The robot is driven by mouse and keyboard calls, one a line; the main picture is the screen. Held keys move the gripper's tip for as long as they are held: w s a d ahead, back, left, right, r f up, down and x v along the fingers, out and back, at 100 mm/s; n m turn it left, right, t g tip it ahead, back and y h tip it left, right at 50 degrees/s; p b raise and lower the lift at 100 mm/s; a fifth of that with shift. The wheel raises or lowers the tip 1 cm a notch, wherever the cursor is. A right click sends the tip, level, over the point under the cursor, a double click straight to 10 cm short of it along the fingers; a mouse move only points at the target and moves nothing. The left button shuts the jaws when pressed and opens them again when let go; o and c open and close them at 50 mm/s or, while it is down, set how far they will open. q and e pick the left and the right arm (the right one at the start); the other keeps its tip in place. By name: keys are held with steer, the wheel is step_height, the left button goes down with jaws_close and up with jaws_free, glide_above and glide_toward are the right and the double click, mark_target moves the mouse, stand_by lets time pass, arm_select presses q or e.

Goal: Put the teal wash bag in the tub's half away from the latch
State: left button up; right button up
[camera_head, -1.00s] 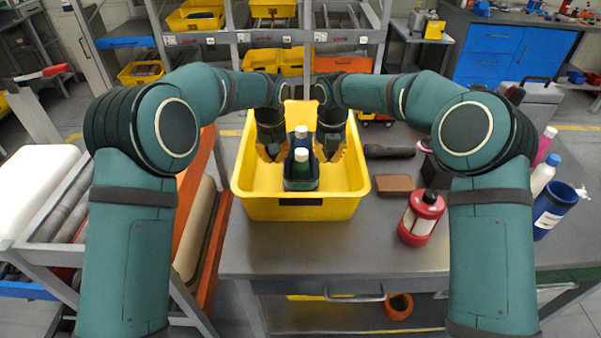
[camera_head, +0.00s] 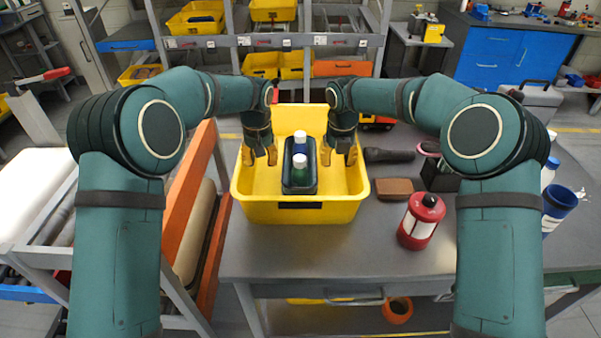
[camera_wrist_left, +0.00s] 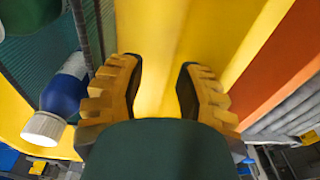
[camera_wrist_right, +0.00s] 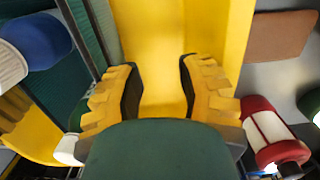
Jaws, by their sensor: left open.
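The yellow tub (camera_head: 253,212) stands on the grey table with a dark latch-like plate (camera_head: 300,205) on its near wall. The dark teal wash bag (camera_head: 299,189) is upright inside the tub, close to the near wall. It holds a blue bottle and a green bottle, both white-capped. My left gripper (camera_head: 259,157) is open and empty on the bag's left, apart from it. My right gripper (camera_head: 338,157) is open and empty on the bag's right, also apart. The bag's side shows at the left of the left wrist view (camera_wrist_left: 38,62). Its underside is hidden.
A red-and-white canister (camera_head: 421,220), a brown block (camera_head: 394,188) and a dark flashlight (camera_head: 388,154) lie to the tub's right. An orange-sided roller conveyor (camera_head: 192,190) stands at the left.

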arm_select(q)
steer(key=shift+a, duration=0.1)
step_height(320, 180, up, 12)
steer(key=shift+s+d, duration=0.2)
steer(key=shift+s, duration=0.25)
arm_select(e)
step_height(320, 180, up, 12)
steer(key=shift+s, duration=0.45)
